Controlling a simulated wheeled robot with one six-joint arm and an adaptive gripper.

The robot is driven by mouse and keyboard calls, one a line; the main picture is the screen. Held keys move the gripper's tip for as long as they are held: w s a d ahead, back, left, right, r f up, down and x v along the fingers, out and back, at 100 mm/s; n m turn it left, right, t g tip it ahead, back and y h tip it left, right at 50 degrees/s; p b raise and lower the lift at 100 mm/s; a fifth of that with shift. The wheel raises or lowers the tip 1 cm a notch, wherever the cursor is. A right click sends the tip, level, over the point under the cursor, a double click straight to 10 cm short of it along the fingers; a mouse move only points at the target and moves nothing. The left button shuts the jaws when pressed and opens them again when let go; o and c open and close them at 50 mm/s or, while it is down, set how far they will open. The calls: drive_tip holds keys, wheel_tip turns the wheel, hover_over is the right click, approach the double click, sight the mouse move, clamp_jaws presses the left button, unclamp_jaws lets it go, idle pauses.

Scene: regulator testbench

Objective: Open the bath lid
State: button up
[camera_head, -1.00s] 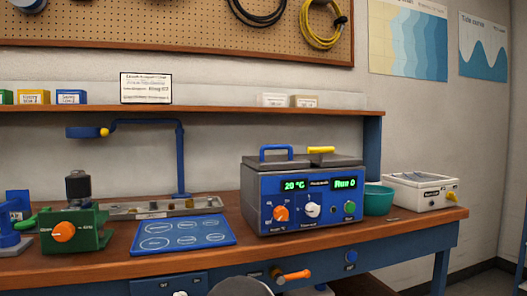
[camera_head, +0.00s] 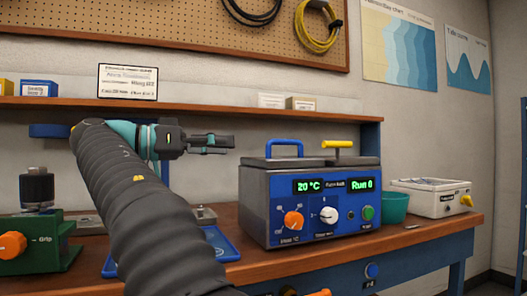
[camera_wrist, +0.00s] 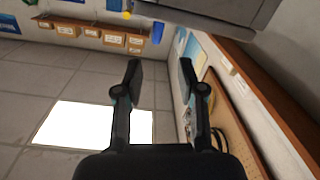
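The bath (camera_head: 312,208) is a grey box with a blue front panel, green displays reading 20 °C and Run 0, an orange knob and a white knob. Its grey lid (camera_head: 300,163) lies flat on top and looks closed. A blue handle (camera_head: 284,148) stands on the left of the lid and a yellow T-shaped handle (camera_head: 338,146) on the right. My gripper (camera_head: 222,141) is left of the bath and a little above the lid, pointing right, touching nothing. In the wrist view my gripper (camera_wrist: 160,75) has its two fingers apart with nothing between them.
A teal bowl (camera_head: 394,208) and a white box (camera_head: 436,197) stand right of the bath. A shelf (camera_head: 230,109) runs behind it. A green device (camera_head: 40,240) with an orange knob stands at the left, and a blue mat (camera_head: 226,243) lies partly behind my arm.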

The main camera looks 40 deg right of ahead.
sight(279, 143)
drive_tip(key=shift+m+g, duration=0.3)
drive_tip(key=shift+m, duration=0.3)
drive_tip(key=x, duration=0.4)
drive_tip(key=b+x, duration=0.1)
drive_tip(key=x, duration=0.8)
drive_tip(key=shift+d+r, duration=0.25)
drive_tip(key=shift+r, duration=0.05)
clamp_jaws()
